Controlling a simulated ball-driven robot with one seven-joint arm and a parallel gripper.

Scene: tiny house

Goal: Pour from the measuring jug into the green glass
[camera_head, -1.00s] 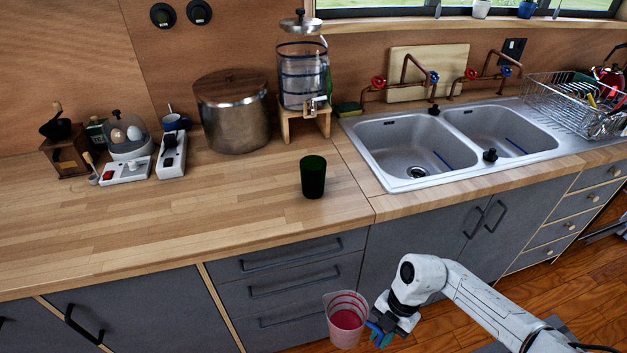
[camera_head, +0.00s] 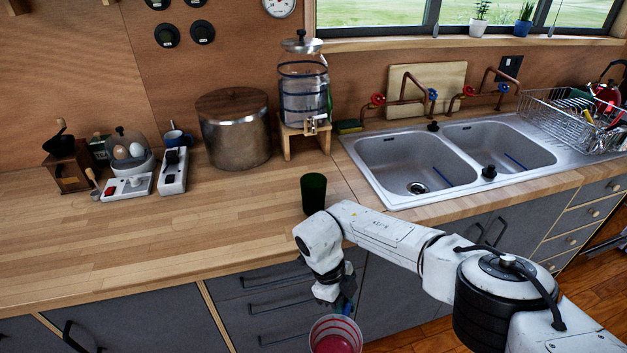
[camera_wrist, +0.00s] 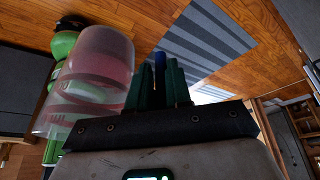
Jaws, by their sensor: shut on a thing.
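The green glass (camera_head: 313,192) stands upright on the wooden counter near its front edge, its lower right partly behind my arm. The measuring jug (camera_head: 336,335), clear with red markings and red contents, is in front of the drawers, below counter height, and cut by the bottom edge. My gripper (camera_head: 346,306) is shut on the jug at its far right side. In the wrist view the jug (camera_wrist: 88,82) is left of my gripper's green fingers (camera_wrist: 158,85), which are closed on a blue part, seemingly the handle.
A steel pot (camera_head: 234,130) and a glass drink dispenser (camera_head: 304,85) on a wooden stand are behind the glass. The double sink (camera_head: 415,168) is to the right. The counter (camera_head: 150,235) left of the glass is clear.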

